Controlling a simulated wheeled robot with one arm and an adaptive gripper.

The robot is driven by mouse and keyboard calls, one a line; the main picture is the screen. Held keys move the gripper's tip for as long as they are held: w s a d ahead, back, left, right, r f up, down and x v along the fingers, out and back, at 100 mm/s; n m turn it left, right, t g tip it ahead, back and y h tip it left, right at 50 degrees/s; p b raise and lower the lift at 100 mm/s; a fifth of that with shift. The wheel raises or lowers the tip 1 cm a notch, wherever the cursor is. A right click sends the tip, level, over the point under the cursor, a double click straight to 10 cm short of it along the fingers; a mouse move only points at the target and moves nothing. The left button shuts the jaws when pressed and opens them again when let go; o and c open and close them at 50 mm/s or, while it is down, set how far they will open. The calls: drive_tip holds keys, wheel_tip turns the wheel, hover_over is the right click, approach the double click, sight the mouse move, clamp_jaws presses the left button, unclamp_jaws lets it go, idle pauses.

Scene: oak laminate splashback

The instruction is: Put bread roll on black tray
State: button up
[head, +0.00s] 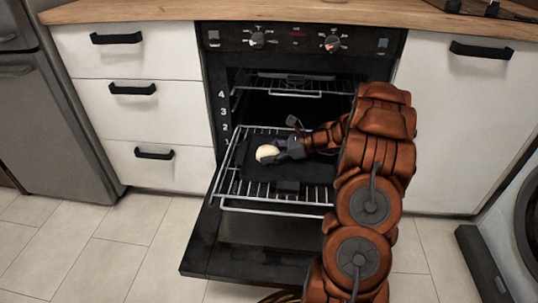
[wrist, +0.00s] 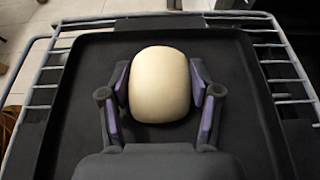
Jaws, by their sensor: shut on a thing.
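The bread roll (head: 267,153) is pale and rounded, and sits between the fingers of my gripper (head: 278,151). In the wrist view the roll (wrist: 160,84) fills the space between the two purple-padded fingers of my gripper (wrist: 161,90), which are shut on it. The black tray (head: 257,172) lies on the pulled-out oven rack. The tray also shows in the wrist view (wrist: 85,75), behind and around the roll. The roll is over the tray's area; I cannot tell whether it touches the surface.
The oven door (head: 225,245) is folded down open below the wire rack (head: 275,207). Another rack (head: 290,88) is higher inside the oven. White drawers (head: 115,95) stand left of the oven, and a wooden countertop (head: 230,10) runs above.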

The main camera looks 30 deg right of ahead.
drive_tip(key=o, duration=1.1)
drive_tip(key=shift+f, duration=0.15)
drive_tip(key=shift+o, duration=0.2)
drive_tip(key=p+v, duration=0.1)
drive_tip(key=v, duration=0.2)
drive_tip(key=p+v, duration=0.2)
drive_tip(key=v, duration=0.2)
drive_tip(key=p+v, duration=0.1)
drive_tip(key=v, duration=0.3)
drive_tip(key=shift+d+r+p, duration=0.1)
drive_tip(key=shift+r+p, duration=0.25)
drive_tip(key=shift+p, duration=0.05)
drive_tip(key=shift+s+d, duration=0.3)
drive_tip(key=shift+d, duration=0.05)
drive_tip(key=a+r+n+g, duration=0.4)
drive_tip(key=a+n+g, duration=0.15)
drive_tip(key=a, duration=0.95)
drive_tip(key=s+a+r+n+g+h, duration=0.1)
drive_tip(key=s+a+r+n+g, duration=0.15)
drive_tip(key=s+a+n, duration=0.45)
drive_tip(key=s+a+r+n+g+h, duration=0.1)
drive_tip(key=s+a+n+g, duration=0.2)
drive_tip(key=a, duration=0.6)
drive_tip(key=s+a+n+g+h, duration=0.1)
drive_tip(key=s+n+h, duration=0.7)
drive_tip(key=s, duration=1.3)
drive_tip(key=n, duration=0.3)
drive_tip(key=shift+s+a+g, duration=0.3)
